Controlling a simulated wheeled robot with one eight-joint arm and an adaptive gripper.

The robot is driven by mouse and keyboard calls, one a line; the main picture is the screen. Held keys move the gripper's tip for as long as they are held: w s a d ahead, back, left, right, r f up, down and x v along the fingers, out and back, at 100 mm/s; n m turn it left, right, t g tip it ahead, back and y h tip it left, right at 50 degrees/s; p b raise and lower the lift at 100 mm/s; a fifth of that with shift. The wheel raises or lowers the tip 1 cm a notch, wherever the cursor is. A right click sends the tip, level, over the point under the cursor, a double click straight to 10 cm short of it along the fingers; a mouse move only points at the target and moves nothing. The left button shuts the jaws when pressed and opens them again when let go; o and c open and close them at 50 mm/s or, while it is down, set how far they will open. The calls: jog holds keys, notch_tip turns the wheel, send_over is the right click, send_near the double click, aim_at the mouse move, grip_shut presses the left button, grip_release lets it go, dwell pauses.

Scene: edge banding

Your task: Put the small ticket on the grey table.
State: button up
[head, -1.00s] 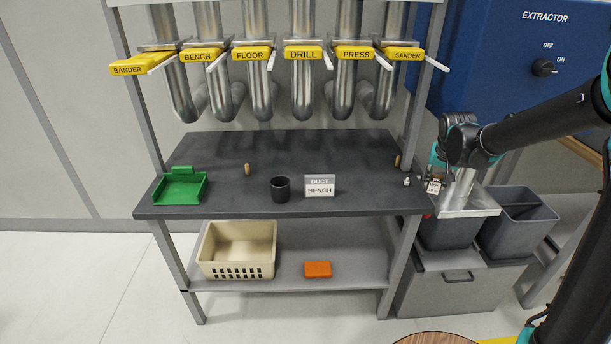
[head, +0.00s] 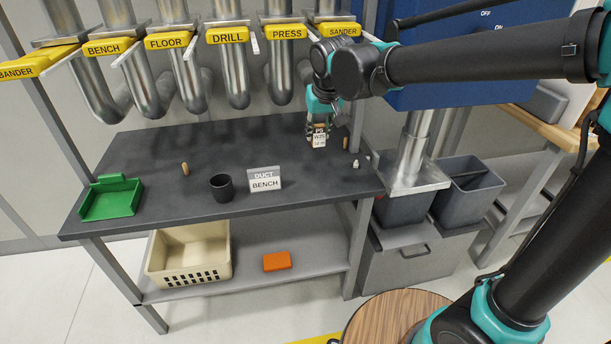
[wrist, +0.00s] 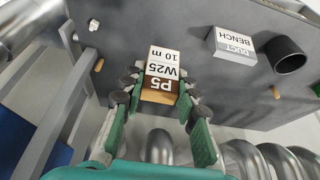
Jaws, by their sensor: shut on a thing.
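The small ticket (head: 319,140) is a white card printed "P5 W25 10 m", with a brown wooden-looking part at its lower end in the wrist view (wrist: 163,65). My gripper (head: 320,128) is shut on it, with the ticket between its fingers in the wrist view (wrist: 160,84). The grey table (head: 150,150) is the dark bench top. My gripper and the ticket are over its right end, toward the back. I cannot tell whether the ticket touches the surface.
On the table are a green tray (head: 112,200), a black cup (head: 221,188), a "DUCT BENCH" sign (head: 264,180), tan pegs (head: 185,169) and a small pale piece (head: 355,164). Duct pipes with yellow labels (head: 227,36) hang behind. The middle back of the table is clear.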

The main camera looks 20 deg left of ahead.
notch_tip(320, 180, down, 16)
jog(key=shift+f, duration=0.15)
dwell(0.3)
jog(key=shift+f, duration=0.1)
jog(key=o, duration=0.9)
jog(key=v, duration=1.2)
